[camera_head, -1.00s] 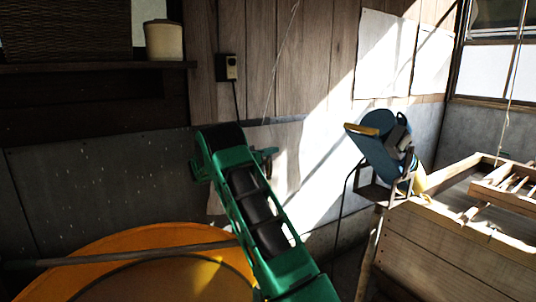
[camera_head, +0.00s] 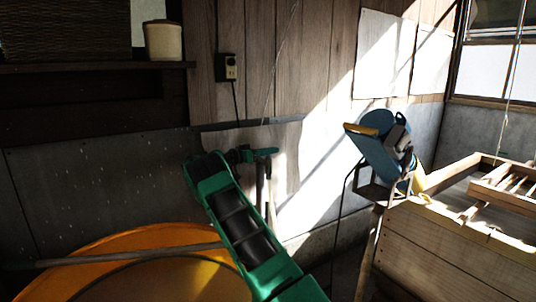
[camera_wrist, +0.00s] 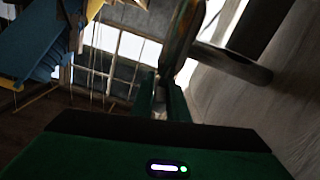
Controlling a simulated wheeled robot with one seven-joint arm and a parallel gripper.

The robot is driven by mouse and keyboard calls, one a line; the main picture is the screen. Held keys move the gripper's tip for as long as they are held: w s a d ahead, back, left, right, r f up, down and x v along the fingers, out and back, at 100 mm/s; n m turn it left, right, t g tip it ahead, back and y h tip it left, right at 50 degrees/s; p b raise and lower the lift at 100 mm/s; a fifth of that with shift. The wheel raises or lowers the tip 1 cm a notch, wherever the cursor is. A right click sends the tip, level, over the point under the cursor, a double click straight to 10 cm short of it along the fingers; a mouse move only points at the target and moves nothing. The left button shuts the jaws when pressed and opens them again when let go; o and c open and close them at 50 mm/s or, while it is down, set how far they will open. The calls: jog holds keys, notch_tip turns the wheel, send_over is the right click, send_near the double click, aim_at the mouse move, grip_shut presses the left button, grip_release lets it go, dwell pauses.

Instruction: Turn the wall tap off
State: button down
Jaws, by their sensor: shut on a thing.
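The wall tap shows in the wrist view as a worn, elongated metal handle (camera_wrist: 181,42) with a dark round pipe (camera_wrist: 236,63) running to the right beside the wall. My gripper (camera_wrist: 160,102) has its two green fingers closed on the near end of the handle. In the head view my gripper (camera_head: 266,153) is at the wall, right of my green arm, above a thin upright grey pipe (camera_head: 262,185). The tap there is small and mostly hidden by my gripper, so its exact angle cannot be told.
An orange round tub (camera_head: 120,240) with a pole across it stands at lower left. A blue machine (camera_head: 383,145) stands to the right, beside a wooden crate (camera_head: 450,245). A black socket box (camera_head: 227,67) with a cable is on the wall above.

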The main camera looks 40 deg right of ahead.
jog(key=shift+w+a+f, duration=0.1)
jog(key=shift+w+a, duration=0.05)
jog(key=shift+w, duration=0.2)
jog(key=c, duration=1.8)
grip_release()
jog(key=shift+w+f, duration=0.1)
jog(key=shift+o, duration=0.2)
jog(key=v, duration=1)
jog(key=shift+a, duration=0.35)
